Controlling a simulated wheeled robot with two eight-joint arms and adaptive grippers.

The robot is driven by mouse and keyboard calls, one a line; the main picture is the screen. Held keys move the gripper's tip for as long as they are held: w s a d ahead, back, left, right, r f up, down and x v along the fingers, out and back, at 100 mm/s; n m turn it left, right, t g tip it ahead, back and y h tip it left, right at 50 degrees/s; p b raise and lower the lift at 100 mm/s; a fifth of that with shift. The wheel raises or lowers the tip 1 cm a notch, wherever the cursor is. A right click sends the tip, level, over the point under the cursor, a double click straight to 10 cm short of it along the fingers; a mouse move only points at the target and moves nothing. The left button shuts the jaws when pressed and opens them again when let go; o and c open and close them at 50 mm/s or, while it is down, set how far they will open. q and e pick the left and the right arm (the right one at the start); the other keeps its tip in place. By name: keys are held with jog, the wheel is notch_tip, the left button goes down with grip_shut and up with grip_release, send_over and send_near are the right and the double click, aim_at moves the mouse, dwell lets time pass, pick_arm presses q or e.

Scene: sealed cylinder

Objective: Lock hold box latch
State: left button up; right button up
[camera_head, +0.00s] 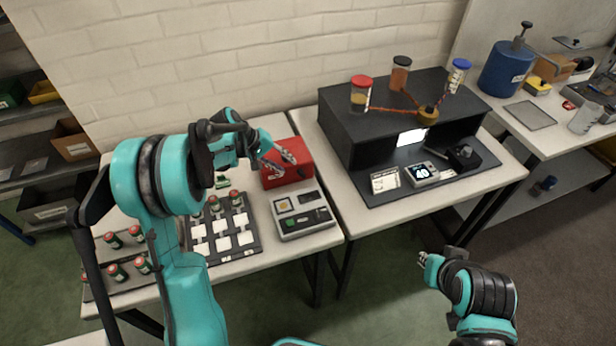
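A red box (298,172), which looks like the hold box, stands on the left white table near the wall. Its lid looks closed; its latch is too small to make out, and my gripper covers part of the box. My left gripper (281,161) is in front of the box's upper left side with its fingers spread apart. Nothing shows between them, and I cannot tell whether they touch the box. My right gripper (428,262) is low on the right, over the floor and away from the tables. Its fingers are too small to judge.
A grey device (303,214) sits just in front of the red box. A dark tray (245,248) with white squares and several small red-capped cylinders (118,273) are to the left. A black station (340,128) with three capped jars stands on the middle table.

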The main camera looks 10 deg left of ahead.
aim_at(298, 173)
pick_arm(q)
jog(key=b+x, duration=0.2)
jog(key=x, duration=0.6)
jog(key=shift+d, duration=0.1)
grip_shut()
jog(key=shift+b, duration=0.3)
